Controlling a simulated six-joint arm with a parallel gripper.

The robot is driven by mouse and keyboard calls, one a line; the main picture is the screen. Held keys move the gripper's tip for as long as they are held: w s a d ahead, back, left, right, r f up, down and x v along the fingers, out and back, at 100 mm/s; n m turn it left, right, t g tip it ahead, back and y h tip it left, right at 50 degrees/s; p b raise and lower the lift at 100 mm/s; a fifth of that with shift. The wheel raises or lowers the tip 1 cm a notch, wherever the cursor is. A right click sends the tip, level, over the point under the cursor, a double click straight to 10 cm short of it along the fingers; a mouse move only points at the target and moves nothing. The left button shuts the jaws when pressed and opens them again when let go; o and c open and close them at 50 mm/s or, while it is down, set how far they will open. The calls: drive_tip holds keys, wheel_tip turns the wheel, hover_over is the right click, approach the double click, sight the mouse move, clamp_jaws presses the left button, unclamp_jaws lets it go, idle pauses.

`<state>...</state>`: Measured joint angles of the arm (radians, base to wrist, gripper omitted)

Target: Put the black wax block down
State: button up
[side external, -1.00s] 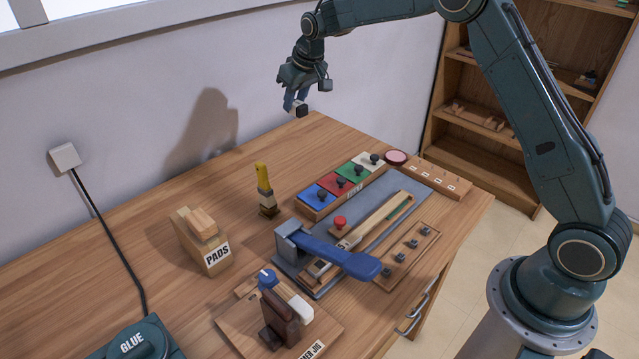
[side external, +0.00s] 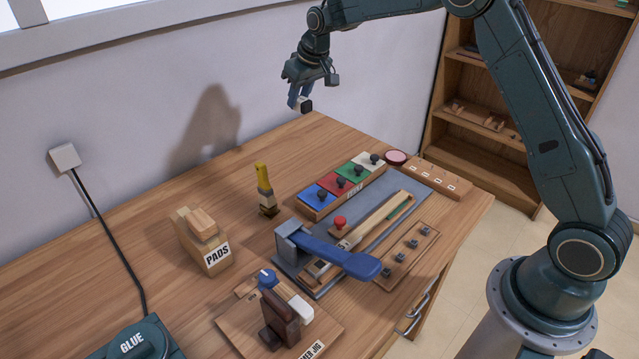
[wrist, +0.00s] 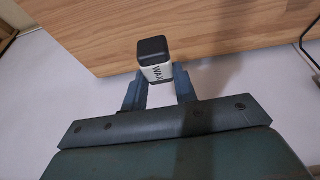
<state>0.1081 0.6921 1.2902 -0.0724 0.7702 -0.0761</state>
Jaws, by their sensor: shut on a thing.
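The wax block (wrist: 155,62) is black at its outer end, with a white band marked WAX. My gripper (wrist: 160,88) is shut on it in the wrist view, with one finger on each side of the white band. In the side external view my gripper (side external: 299,97) holds the black block (side external: 305,106) in the air, above the far end of the workbench (side external: 300,137) and in front of the wall. The block is clear of the bench top.
A rack with blue, red, green and white sections (side external: 342,187) stands near the back, with a round pink tin (side external: 396,157) beside it. A yellow-handled tool (side external: 264,185) stands upright to its left. The PADS holder (side external: 203,240) is farther left. The far bench corner is bare.

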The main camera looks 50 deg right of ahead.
drive_tip(key=s+d+n+y, duration=0.2)
drive_tip(key=s+d+n, duration=0.2)
drive_tip(key=s+d, duration=0.45)
drive_tip(key=s+d+n+g+y, duration=0.2)
drive_tip(key=s+n, duration=1.1)
drive_tip(key=s, duration=1.5)
drive_tip(key=shift+s+d+r+n+g, duration=0.2)
drive_tip(key=shift+s+d+n+g, duration=0.15)
drive_tip(key=shift+d+g, duration=0.8)
drive_tip(key=shift+f, duration=0.15)
wheel_tip(320, 180, down, 16)
drive_tip(key=shift+f, duration=0.1)
drive_tip(key=shift+f, duration=1.75)
drive_tip(key=shift+f, duration=0.15)
